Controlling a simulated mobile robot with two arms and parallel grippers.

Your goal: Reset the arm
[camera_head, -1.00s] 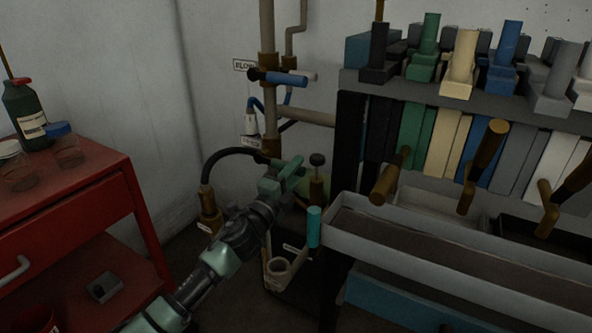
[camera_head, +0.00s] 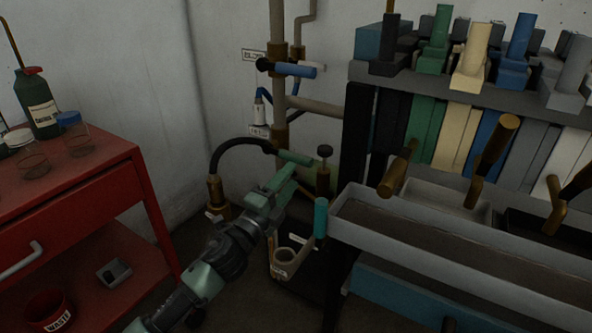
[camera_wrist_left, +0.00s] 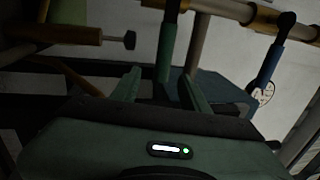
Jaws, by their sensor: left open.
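My left arm comes up from the bottom in the head view. Its green gripper (camera_head: 281,188) is open and empty, in front of the pipework. A green bar (camera_head: 296,158) sits just beyond the fingertips, at the pipe. In the left wrist view the two fingers (camera_wrist_left: 160,88) stand apart, with a green bar (camera_wrist_left: 166,50) showing between and beyond them. I see a gap between this bar and the fingers, but the exact distance is hard to tell. My right gripper is in neither view.
A blue-handled valve (camera_head: 294,69) sits higher on the pipe. A black hose (camera_head: 235,143) curves left of the gripper. A grey trough (camera_head: 450,246) and tool rack (camera_head: 470,95) stand right. A red cart (camera_head: 100,210) stands left. Floor between is dim.

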